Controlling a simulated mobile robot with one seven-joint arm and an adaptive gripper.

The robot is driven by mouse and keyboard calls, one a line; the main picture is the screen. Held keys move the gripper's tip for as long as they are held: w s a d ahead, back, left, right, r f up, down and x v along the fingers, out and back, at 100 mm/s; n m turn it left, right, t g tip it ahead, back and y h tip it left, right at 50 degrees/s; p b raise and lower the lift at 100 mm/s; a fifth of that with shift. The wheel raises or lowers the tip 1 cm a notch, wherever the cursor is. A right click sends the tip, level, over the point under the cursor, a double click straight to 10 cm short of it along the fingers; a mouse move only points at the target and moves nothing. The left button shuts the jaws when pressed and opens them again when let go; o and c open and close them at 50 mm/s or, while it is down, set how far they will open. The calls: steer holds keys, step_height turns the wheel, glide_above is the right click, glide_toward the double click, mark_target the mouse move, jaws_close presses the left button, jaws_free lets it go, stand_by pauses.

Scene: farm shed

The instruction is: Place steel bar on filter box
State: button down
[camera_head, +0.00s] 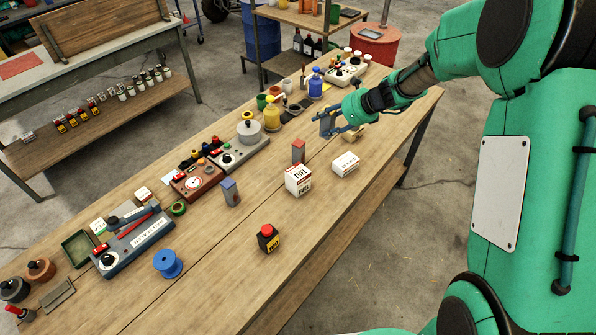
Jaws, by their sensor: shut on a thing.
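My gripper (332,128) is over the far right part of the workbench (255,275), pointing left. It is shut on a small blue-grey upright piece (326,122), which looks like the steel bar; the fingers partly hide it. I cannot tell whether its lower end touches the bench. A white box with red and black lettering (298,181), which seems to read "FUEL", stands in front of the gripper and looks like the filter box. Its top is bare. A smaller white box (346,163) lies to its right, closer to my gripper.
A red-capped black container (268,238) is at the front. The bench front right is clear.

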step_height(320, 180, up, 2)
steer(key=shift+r, duration=0.15)
steer(key=s+a+m+p, duration=0.15)
steer(key=s+a, duration=0.25)
steer(key=s, duration=0.8)
steer(key=s+a+n+p, duration=0.15)
steer(key=s+a, duration=0.25)
steer(key=s, duration=0.8)
steer(key=shift+m+h, duration=0.3)
steer(key=shift+m, duration=0.2)
steer(key=shift+w+d+f+p, duration=0.1)
steer(key=shift+d+f+p, duration=0.1)
steer(key=shift+f, duration=1.15)
steer(key=shift+w+d+f+p, duration=0.1)
steer(key=shift+f+p, duration=0.1)
steer(key=shift+f, duration=1.15)
steer(key=shift+w, duration=0.1)
steer(key=w+a, duration=0.1)
steer(key=w, duration=0.6)
steer(key=w+a+f, duration=0.1)
steer(key=w+a, duration=0.1)
steer(key=w, duration=0.6)
steer(key=shift+w+a+f, duration=0.25)
